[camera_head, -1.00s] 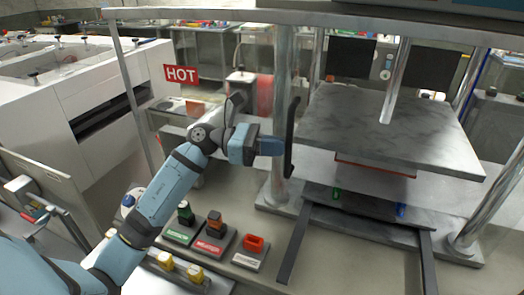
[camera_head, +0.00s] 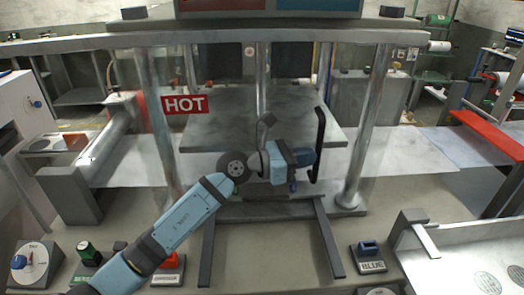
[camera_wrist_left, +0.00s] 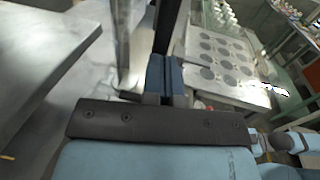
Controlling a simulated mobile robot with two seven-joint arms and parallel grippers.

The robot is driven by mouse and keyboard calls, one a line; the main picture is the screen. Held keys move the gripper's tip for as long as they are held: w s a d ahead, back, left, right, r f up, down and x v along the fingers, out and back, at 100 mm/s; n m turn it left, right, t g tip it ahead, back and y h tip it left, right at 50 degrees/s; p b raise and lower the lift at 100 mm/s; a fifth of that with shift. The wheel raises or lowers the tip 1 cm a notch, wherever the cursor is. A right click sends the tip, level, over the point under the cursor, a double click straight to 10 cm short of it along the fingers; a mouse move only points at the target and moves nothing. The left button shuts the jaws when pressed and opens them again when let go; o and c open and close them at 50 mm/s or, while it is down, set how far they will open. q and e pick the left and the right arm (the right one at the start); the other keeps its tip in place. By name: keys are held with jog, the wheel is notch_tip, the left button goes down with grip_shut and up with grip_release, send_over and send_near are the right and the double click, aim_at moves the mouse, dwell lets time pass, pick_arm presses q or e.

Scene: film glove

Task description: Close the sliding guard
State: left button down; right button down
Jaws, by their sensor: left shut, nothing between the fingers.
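The sliding guard (camera_head: 225,112) is a clear panel in front of the press, hard to make out against what is behind it. It bears a red HOT sign (camera_head: 185,104) near the left post and a black upright handle (camera_head: 319,145) short of the right post. My left gripper (camera_head: 303,158) is shut and empty, with its blue fingers at the left side of the handle; they seem to touch it. In the left wrist view the blue fingers (camera_wrist_left: 164,78) are together beside the dark handle bar (camera_wrist_left: 168,28). My right gripper is not in view.
The press has a grey plate (camera_head: 215,132) between a left post (camera_head: 158,120) and a right post (camera_head: 368,125). Two dark rails (camera_head: 328,240) run forward below. A blue button block (camera_head: 368,257) and other controls line the front. A metal tray (camera_head: 470,260) stands at right.

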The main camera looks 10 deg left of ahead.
pick_arm(q)
jog(key=s+p+x, duration=0.1)
jog(key=x, duration=0.7)
jog(key=shift+s+d, duration=0.25)
jog(key=shift+d, duration=0.1)
